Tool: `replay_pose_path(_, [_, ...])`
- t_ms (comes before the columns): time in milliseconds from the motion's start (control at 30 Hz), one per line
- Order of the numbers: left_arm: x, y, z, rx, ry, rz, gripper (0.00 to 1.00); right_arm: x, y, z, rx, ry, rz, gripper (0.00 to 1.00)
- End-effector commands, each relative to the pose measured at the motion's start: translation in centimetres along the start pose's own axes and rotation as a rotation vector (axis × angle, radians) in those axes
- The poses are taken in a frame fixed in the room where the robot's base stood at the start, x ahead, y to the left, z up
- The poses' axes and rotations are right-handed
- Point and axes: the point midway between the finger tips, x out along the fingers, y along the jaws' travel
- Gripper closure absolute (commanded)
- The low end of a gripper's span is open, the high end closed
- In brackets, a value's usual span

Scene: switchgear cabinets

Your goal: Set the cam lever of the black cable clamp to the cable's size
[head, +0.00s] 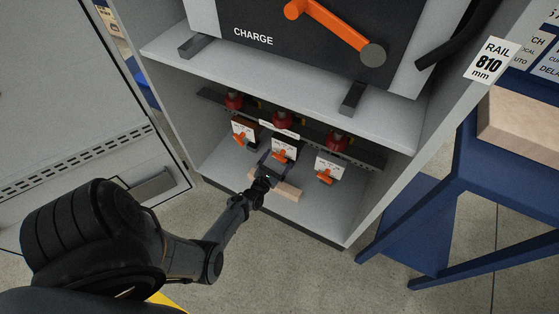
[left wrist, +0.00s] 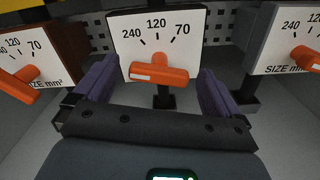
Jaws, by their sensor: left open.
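Three cable clamps sit in a row on a rail low in the cabinet, each with a white size plate and an orange lever. The middle clamp (head: 285,143) looks black. Its plate (left wrist: 190,22) reads 240, 120, 70 in the left wrist view. Its orange lever (left wrist: 165,73) lies nearly level, with a pale mark at its left end. My left gripper (left wrist: 157,85) is open, its two purple fingers apart on either side of this lever. In the head view my left gripper (head: 268,163) is just below the middle clamp. My right gripper is out of view.
A brown-bodied clamp (left wrist: 70,48) stands to the left and a grey-bodied clamp (left wrist: 262,50) to the right, close to my fingers. A shelf (head: 290,85) overhangs the row. A wooden block (head: 288,192) lies on the cabinet floor. A blue stand (head: 470,160) is outside, right.

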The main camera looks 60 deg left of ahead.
Motion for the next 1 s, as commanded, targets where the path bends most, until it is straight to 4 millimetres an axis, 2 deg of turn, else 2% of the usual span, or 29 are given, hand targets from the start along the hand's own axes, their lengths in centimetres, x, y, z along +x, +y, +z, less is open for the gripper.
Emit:
replay_pose_path(33, [0.7, -0.1, -0.2, 0.0, -0.002, 0.001, 0.02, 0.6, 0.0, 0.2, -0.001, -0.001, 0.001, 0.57])
replay_pose_path(200, [1.8, 0.0, -0.1, 0.0, -0.001, 0.0, 0.02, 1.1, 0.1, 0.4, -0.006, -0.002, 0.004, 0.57])
replay_pose_path(567, [2.2, 0.0, 0.0, 0.0, 0.0, 0.0, 0.02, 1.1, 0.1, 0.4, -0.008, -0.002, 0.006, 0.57])
replay_pose_path(900, [2.1, 0.0, 0.0, 0.0, 0.0, 0.0, 0.53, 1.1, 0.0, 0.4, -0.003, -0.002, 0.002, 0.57])
replay_pose_path(1000, [2.1, 0.0, 0.0, 0.001, 0.0, 0.0, 0.53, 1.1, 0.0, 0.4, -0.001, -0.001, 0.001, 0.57])
